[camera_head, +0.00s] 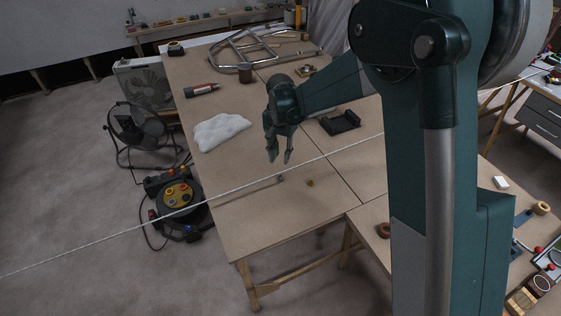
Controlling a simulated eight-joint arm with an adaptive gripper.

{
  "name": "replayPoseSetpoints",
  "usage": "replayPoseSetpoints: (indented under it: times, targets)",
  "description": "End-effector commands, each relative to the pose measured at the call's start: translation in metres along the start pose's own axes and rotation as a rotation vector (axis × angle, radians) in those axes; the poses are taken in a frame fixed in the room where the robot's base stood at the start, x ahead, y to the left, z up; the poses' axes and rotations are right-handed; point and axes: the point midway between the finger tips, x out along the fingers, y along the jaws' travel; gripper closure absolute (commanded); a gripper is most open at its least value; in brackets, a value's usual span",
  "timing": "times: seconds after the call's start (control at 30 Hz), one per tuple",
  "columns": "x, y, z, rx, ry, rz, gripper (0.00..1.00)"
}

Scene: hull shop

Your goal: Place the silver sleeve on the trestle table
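The trestle table (250,240) is a long brown-topped table on wooden legs, running from the front middle to the back. My gripper (279,157) hangs above it with its fingers pointing down. The fingers are apart, and I see nothing between them. A small grey, metallic-looking piece (280,179) shows against the tabletop just below the fingertips in the picture. It may be the silver sleeve, but it is too small to be sure. A small brass-coloured piece (309,183) lies to its right.
A white cord (120,232) crosses the view. A fan (135,125) and cable reel (178,197) stand left. The table's front is mostly clear.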

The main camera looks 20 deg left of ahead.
Motion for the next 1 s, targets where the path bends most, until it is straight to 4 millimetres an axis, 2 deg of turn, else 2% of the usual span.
replayPoseSetpoints:
  times: [0.2, 1.0]
  targets:
    - [-0.0093, 0.0000, 0.0001, 0.000, 0.000, 0.000, 0.76]
    - [-0.0095, 0.0001, 0.0001, 0.000, 0.000, 0.000, 0.76]
